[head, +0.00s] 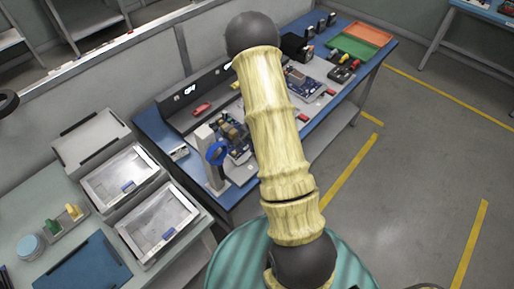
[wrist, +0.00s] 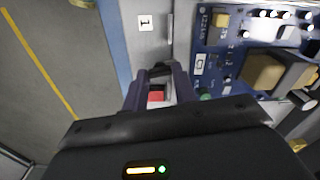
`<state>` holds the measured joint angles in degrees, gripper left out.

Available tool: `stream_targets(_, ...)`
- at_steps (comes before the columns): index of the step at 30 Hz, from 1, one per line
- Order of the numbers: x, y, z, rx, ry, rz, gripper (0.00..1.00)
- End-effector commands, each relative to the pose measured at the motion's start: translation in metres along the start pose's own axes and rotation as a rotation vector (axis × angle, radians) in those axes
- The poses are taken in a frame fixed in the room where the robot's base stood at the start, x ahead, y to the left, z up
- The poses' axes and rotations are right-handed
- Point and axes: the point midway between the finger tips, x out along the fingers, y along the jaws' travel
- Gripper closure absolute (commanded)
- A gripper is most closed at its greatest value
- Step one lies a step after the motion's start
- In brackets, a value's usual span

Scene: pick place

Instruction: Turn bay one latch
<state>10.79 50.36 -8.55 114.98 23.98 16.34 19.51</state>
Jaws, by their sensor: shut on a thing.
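In the wrist view, my gripper (wrist: 160,72) is at the bench's front strip, beside the plate marked "1" (wrist: 145,22). Its dark fingers are closed around a small red latch (wrist: 155,97), of which a patch shows between them. The latch's turn angle cannot be read, as the fingers and gripper body hide most of it. The bay one circuit board (wrist: 225,45), blue with a large tan block, lies just right of the fingers. In the head view, this board (head: 236,140) shows left of my arm, and my gripper cannot be made out.
The blue workbench (head: 150,125) carries another board (head: 300,83), a green tray (head: 352,47) and an orange tray (head: 369,33). A post with a blue ring (head: 217,152) stands near its left end. A side table with bins is at left. The floor at right is clear.

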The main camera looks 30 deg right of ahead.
Motion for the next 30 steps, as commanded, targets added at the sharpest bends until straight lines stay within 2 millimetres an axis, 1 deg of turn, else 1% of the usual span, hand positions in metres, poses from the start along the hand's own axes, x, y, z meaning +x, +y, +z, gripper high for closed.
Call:
stream_targets(3,-0.0009,-0.0007,0.0003,0.08,0.0,0.0,0.96)
stream_targets(9,-0.0009,-0.0007,0.0001,0.172,0.0,-0.001,0.96)
stream_targets(16,-0.0007,-0.0007,-0.0001,0.21,0.0,-0.001,0.95)
stream_targets(26,-0.0007,-0.0008,-0.0001,0.212,0.001,-0.002,0.95)
stream_targets(27,-0.0007,-0.0008,-0.0001,0.212,0.001,-0.002,0.67)
stream_targets(29,-0.0006,-0.0008,-0.0001,0.211,0.001,-0.002,0.55)
stream_targets(30,-0.0006,-0.0007,-0.0001,0.211,0.0,-0.001,0.51)
